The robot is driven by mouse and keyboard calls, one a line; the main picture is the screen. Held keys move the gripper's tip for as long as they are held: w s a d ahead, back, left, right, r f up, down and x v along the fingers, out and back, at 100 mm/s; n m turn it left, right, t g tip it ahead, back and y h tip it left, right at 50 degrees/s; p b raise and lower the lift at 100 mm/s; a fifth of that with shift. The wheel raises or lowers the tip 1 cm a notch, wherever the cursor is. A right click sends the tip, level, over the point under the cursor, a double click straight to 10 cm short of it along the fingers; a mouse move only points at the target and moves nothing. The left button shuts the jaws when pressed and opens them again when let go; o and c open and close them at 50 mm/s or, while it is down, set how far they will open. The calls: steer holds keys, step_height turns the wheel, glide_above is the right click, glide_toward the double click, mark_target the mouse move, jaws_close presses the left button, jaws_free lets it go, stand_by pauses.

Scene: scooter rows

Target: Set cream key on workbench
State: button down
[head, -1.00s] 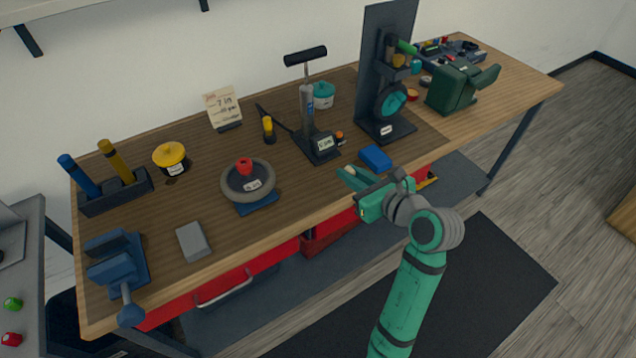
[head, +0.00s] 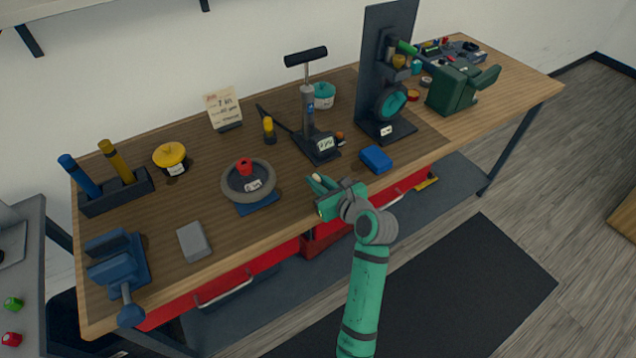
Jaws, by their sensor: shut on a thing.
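My gripper (head: 318,184) is shut on the cream key (head: 316,178), a small pale piece showing between its green fingers. The rest of the key is hidden by the fingers. The gripper is over the front edge of the wooden workbench (head: 222,232), to the right of the grey tire and left of the blue block. I cannot tell whether the key touches the bench top.
A grey tire with a red knob (head: 249,181) lies left of my gripper. A blue block (head: 376,158) is to its right and a floor pump (head: 309,108) behind. A grey block (head: 194,242) and blue vise (head: 118,262) sit further left.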

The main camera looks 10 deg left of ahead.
steer(key=shift+d+f, duration=0.1)
steer(key=shift+f, duration=0.4)
steer(key=shift+f, duration=0.1)
steer(key=c, duration=1.7)
jaws_free()
steer(key=shift+f, duration=0.1)
steer(key=shift+c, duration=0.2)
